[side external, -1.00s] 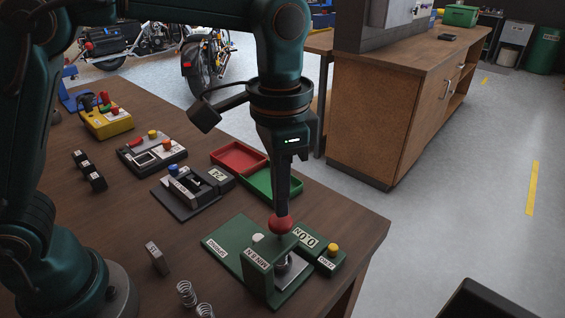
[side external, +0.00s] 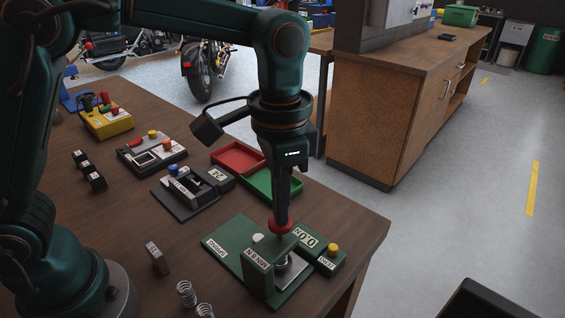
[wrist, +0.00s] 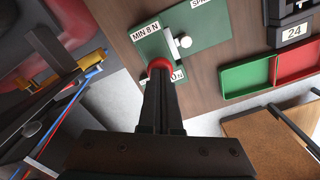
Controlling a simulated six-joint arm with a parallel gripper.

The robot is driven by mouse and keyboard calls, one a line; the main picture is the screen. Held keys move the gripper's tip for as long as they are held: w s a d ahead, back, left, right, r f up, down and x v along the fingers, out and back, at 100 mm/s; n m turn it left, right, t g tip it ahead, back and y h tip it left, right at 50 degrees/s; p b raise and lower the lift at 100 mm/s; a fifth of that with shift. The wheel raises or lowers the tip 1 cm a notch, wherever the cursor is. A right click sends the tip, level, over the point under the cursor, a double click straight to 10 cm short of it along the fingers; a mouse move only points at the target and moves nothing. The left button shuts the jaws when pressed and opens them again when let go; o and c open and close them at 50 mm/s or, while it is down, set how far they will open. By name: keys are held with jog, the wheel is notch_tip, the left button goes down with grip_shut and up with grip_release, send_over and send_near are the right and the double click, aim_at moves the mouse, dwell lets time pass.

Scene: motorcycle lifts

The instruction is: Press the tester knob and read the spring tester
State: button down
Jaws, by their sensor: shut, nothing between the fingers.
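The green spring tester (side external: 222,240) stands at the table's near right corner. Its upright block is labelled "MIN 8 N", and its display (side external: 304,238) appears to read 0.0 N. The red tester knob (side external: 281,227) is on top of the upright. My gripper (side external: 282,217) points down with its fingers shut and empty. The fingertips are at the top of the knob, apparently touching it and covering part of it. In the wrist view the red knob (wrist: 159,64) shows just beyond the fingertips, and the display is mostly hidden behind the fingers.
A yellow button (side external: 332,249) sits beside the display. Two loose springs (side external: 186,293) stand at the front. Red (side external: 238,157) and green (side external: 262,184) trays and a black fixture (side external: 192,189) lie behind the tester. The table's right edge is close to the tester.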

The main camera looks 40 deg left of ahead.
jog(key=shift+f, duration=0.95)
jog(key=shift+r, duration=3.45)
